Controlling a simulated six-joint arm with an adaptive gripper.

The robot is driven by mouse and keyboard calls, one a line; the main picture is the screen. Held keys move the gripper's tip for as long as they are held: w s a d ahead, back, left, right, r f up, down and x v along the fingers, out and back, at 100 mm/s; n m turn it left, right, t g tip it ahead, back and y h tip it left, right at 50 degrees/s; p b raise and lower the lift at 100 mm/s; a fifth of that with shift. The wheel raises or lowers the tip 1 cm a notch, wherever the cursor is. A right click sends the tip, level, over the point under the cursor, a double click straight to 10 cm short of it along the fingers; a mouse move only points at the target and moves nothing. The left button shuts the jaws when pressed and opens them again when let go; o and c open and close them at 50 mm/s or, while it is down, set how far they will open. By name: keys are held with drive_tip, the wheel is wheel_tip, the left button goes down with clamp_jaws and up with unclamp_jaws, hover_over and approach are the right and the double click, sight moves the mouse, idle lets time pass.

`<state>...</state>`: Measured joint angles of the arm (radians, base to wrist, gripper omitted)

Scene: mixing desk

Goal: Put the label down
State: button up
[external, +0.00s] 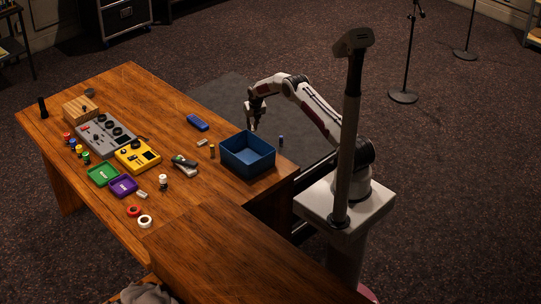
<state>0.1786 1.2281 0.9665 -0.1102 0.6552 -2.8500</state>
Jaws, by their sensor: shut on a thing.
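My gripper (254,125) hangs fingers down above the far side of the open blue box (247,166), near the desk's back edge. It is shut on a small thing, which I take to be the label. At this size its shape and colour are hard to make out. It appears held in the air, clear of the desk.
The wooden desk (180,105) also bears a dark blue block (197,122), a yellow device (138,155), a grey mixer (103,136), green (103,174) and purple (123,187) trays, and tape rolls (145,221).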

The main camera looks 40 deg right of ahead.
sight(253, 132)
drive_tip(key=shift+f, duration=2.95)
drive_tip(key=shift+f, duration=0.15)
drive_tip(key=shift+f, duration=1.75)
drive_tip(key=shift+f, duration=0.1)
drive_tip(key=o, duration=0.8)
drive_tip(key=shift+v, duration=6.1)
